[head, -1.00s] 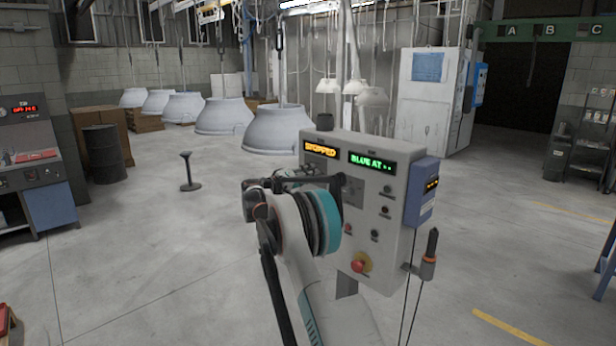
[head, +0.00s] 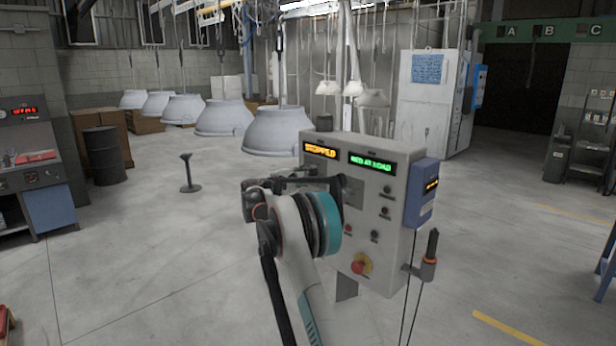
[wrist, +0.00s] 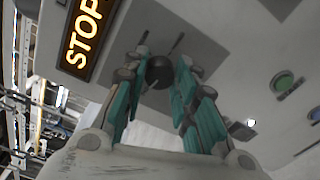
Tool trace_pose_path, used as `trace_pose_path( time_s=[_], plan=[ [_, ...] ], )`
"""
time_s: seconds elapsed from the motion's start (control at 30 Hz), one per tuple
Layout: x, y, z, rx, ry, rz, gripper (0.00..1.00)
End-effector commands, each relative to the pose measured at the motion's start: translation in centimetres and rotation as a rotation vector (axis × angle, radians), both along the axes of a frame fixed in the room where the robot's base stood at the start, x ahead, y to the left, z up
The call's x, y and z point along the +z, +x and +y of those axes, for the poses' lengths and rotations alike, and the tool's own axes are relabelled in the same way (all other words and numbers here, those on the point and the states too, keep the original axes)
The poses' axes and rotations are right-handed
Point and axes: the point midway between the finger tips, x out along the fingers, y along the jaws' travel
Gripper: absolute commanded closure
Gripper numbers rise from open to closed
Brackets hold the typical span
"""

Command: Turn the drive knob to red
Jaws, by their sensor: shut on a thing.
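The drive knob (wrist: 159,72) is a dark round knob on the grey control panel (wrist: 215,55), seen in the wrist view. My gripper (wrist: 160,80) has its teal fingers on either side of the knob, shut on it. In the head view my arm hides the knob and the gripper. The panel (head: 402,170) stands in front of my arm. Its amber display (head: 320,150) reads STOPPED, and its green display (head: 370,161) reads RED AT LOAD.
A red emergency button (head: 361,264) and several small buttons sit on the panel. A handle on a bracket (head: 430,255) hangs at the panel's right side. Pale hoods (head: 278,130) hang behind. The floor (head: 150,250) at left is mostly clear.

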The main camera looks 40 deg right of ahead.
Motion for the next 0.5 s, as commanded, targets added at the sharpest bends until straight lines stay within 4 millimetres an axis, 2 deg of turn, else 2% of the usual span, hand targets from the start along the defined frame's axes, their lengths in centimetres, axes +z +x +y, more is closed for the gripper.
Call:
trace_pose_path(
  time_s=[0.2, 0.5],
  plan=[
    [0.02, 0.09, 0.07, 0.002, -0.01, 0.13, 0.97],
    [0.03, 0.1, 0.07, 0.002, -0.017, 0.218, 0.97]
  ],
)
